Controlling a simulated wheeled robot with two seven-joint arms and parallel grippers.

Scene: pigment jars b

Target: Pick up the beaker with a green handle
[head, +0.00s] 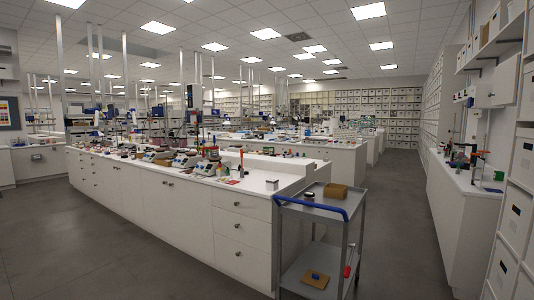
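I cannot make out a beaker with a green handle for certain at this distance. A small green item (499,175) stands on the right-hand counter, but it is too small to tell what it is. The long white island bench (200,210) carries many small items, also too small to tell apart. Neither of my grippers is in view.
A grey cart (322,201) with a blue handle (302,204) stands at the near end of the island bench. A brown box (335,190) sits on its top shelf. The right-hand counter (455,220) runs along the wall. The grey floor aisle (400,220) between them is clear.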

